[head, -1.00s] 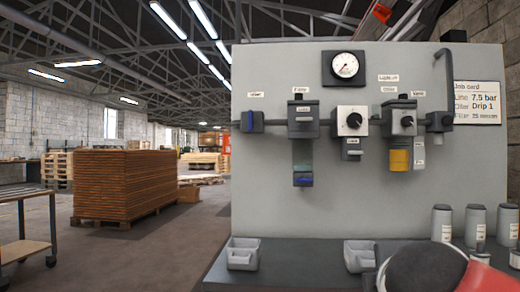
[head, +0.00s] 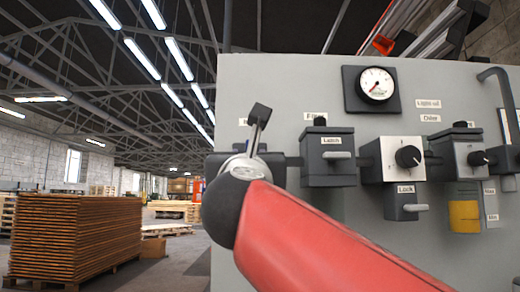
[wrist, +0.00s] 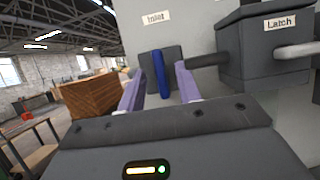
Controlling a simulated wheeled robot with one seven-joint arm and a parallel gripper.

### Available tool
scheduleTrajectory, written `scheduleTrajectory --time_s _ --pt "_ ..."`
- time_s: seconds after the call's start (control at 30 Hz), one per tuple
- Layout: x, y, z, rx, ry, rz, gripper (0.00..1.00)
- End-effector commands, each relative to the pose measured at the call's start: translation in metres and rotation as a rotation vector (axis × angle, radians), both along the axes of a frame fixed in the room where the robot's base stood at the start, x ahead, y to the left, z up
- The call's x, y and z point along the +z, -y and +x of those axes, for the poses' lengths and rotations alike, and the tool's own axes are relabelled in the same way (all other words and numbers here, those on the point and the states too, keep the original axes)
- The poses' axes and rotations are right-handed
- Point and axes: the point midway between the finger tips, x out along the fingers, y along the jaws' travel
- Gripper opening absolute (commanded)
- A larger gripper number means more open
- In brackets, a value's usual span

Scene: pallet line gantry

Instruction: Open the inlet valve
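The inlet valve (wrist: 176,58) is a dark block on the grey panel below the "Inlet" label (wrist: 155,18). Its blue handle (wrist: 161,74) stands about upright in the wrist view, while the pipe beside it runs sideways. My gripper (wrist: 160,70) is open, with one pale purple finger on each side of the handle. Gaps show between fingers and handle; how deep the handle sits between them is hard to tell. In the head view my red and dark arm covers most of the valve, and the blue handle is hidden.
Right of the valve, the latch box (head: 327,155) juts out close to my gripper, with a grey lever. Further right are a regulator with a black knob (head: 408,156) and an oiler with a yellow bowl (head: 464,216). A gauge (head: 376,84) hangs above. Stacked boards (head: 75,240) stand left.

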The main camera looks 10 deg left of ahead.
Motion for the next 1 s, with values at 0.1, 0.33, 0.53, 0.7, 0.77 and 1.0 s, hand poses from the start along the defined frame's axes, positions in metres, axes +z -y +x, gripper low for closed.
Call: scheduleTrajectory --time_s 0.1,0.33,0.53,0.7,0.77,1.0 --pt "0.012 -0.005 0.019 -0.003 -0.001 -0.002 0.34" --pt "0.020 -0.010 0.042 -0.001 -0.002 0.000 0.34" --pt "0.019 -0.011 0.046 0.001 -0.002 0.001 0.34" --pt "0.019 -0.011 0.046 0.001 -0.003 0.002 0.29" --pt "0.019 -0.011 0.046 0.001 -0.003 0.002 0.21" --pt "0.019 -0.011 0.046 0.001 -0.003 0.002 0.00"
